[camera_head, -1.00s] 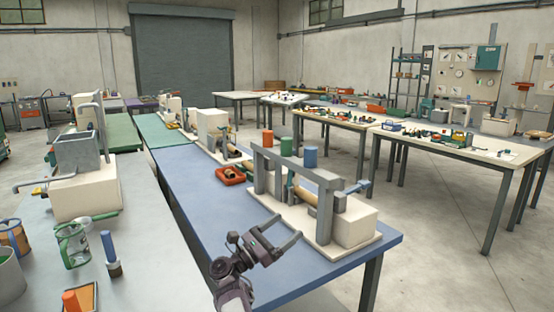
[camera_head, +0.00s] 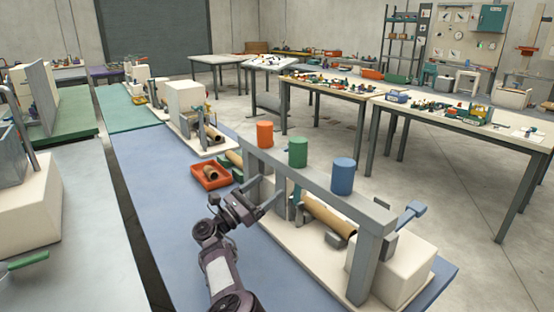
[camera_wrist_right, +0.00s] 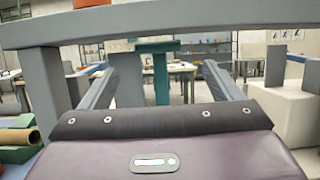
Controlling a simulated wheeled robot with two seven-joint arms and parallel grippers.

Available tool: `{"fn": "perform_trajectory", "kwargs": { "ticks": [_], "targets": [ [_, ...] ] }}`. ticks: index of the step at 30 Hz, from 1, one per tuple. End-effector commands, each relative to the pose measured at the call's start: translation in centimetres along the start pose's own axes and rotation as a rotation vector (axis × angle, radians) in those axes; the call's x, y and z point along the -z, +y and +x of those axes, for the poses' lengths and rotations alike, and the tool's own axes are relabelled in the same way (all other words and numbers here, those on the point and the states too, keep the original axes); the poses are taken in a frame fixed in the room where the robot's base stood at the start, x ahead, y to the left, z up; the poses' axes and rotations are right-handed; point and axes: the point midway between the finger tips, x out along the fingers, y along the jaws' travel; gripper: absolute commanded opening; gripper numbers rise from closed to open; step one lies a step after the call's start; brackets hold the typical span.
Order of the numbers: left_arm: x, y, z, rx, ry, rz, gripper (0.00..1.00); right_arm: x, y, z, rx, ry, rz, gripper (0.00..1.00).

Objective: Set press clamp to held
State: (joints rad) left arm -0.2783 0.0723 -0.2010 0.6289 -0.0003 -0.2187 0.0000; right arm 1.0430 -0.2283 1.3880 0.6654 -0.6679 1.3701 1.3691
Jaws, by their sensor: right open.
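The winder (camera_head: 385,262) stands on the blue table, with a grey portal beam (camera_head: 330,185) over it and a brown tube (camera_head: 328,217) under the beam. A blue lever (camera_head: 406,214) sticks out at its right end. My right gripper (camera_head: 268,187) is open and empty at the left part of the portal, beside the beam. In the right wrist view, a teal T-shaped post (camera_wrist_right: 160,75) shows between the spread fingers, below the beam (camera_wrist_right: 150,22). I cannot tell whether this post is the press clamp, or whether the fingers touch it. My left gripper is out of view.
Orange (camera_head: 265,134), green (camera_head: 298,152) and blue (camera_head: 342,176) cylinders stand along the beam. A red tray (camera_head: 211,178) with brown pieces lies left of the winder. Another machine (camera_head: 188,108) stands farther back. The blue table (camera_head: 150,190) is clear on the left.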

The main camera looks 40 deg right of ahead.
Motion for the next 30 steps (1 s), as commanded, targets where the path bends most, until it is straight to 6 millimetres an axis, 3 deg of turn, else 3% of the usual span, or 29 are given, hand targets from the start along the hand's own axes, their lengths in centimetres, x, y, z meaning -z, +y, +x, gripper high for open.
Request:
{"fn": "perform_trajectory", "kwargs": {
  "ticks": [3,9,18,29,30],
  "targets": [
    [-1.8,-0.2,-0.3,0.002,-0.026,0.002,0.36,-0.1,0.0,0.4,0.001,0.000,-0.001,0.85],
    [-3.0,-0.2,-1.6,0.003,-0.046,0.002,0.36,-0.3,-0.1,3.2,0.003,0.000,0.000,0.85],
    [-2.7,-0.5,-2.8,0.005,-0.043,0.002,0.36,-0.1,0.0,7.2,0.000,0.000,0.000,0.85],
    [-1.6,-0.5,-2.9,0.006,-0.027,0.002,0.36,0.0,0.0,7.8,0.000,0.001,0.000,0.85],
    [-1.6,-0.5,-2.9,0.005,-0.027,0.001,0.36,0.0,0.0,7.8,0.000,0.001,0.000,0.82]
  ]
}}
